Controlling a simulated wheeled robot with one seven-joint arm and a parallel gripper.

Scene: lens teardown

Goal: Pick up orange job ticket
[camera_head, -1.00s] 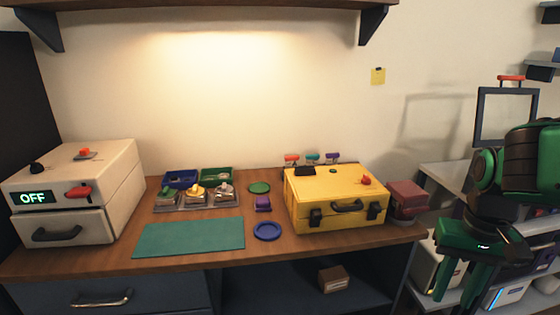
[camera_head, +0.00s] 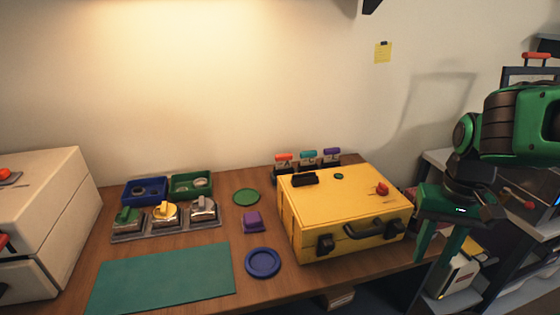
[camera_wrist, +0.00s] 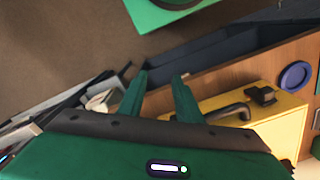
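The orange job ticket (camera_head: 284,158) stands upright at the back of the workbench, behind the yellow case (camera_head: 345,205). It is the leftmost of three tickets, beside a teal ticket (camera_head: 308,155) and a purple ticket (camera_head: 331,153). Its lower part is partly hidden. My gripper (camera_head: 430,275) hangs at the right of the case, pointing down, away from the tickets. In the wrist view my gripper (camera_wrist: 160,75) has its fingers apart with nothing between them. The case (camera_wrist: 265,115) also shows there; the orange ticket does not.
The yellow case, with a black handle and red knob, stands near my gripper. Left of it are a blue dish (camera_head: 262,263), purple block (camera_head: 252,221), green disc (camera_head: 246,197), small trays and a teal mat (camera_head: 160,279). Shelves (camera_head: 515,240) stand at the right.

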